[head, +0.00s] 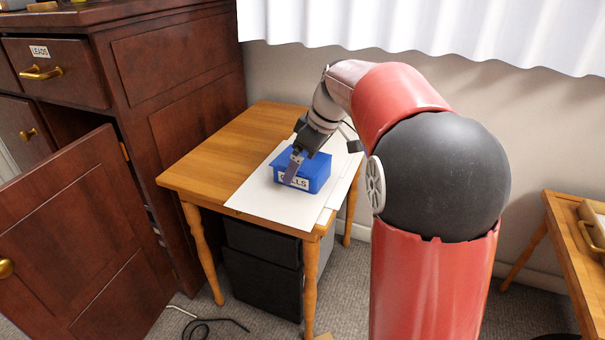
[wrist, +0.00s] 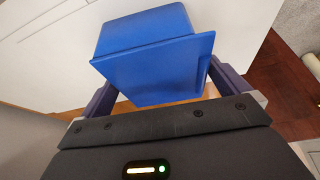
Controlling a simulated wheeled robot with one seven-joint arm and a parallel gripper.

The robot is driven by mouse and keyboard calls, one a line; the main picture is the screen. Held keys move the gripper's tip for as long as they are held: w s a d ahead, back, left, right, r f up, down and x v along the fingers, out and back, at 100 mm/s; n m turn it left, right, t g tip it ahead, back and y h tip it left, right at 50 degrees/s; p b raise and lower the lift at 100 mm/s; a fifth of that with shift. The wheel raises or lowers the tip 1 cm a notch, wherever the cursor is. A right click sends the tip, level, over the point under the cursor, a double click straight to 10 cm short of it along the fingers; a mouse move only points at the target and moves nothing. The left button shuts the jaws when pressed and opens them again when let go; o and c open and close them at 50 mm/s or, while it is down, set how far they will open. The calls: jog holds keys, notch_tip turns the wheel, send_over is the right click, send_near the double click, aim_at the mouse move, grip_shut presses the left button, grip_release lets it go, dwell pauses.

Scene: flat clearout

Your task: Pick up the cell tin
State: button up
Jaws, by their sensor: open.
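The cell tin (head: 313,174) is a blue box with a white label, partly covered, ending in "LLS". It sits on white paper (head: 262,188) on a small wooden table (head: 205,172). My gripper (head: 297,165) is at the tin, with one finger in front of its labelled face. In the wrist view the blue tin (wrist: 155,55) lies between the two fingers of my gripper (wrist: 155,92), one on each side. The jaws are open. I cannot tell whether either finger touches the tin.
A dark wooden cabinet (head: 175,70) stands left of the table, its lower door (head: 80,245) swung open. A black box (head: 262,268) is under the table. A black cable (head: 205,325) lies on the carpet. Another wooden table (head: 570,240) is at the right edge.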

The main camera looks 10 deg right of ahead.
jog(key=shift+r, duration=0.1)
jog(key=c, duration=1)
jog(key=shift+c, duration=0.2)
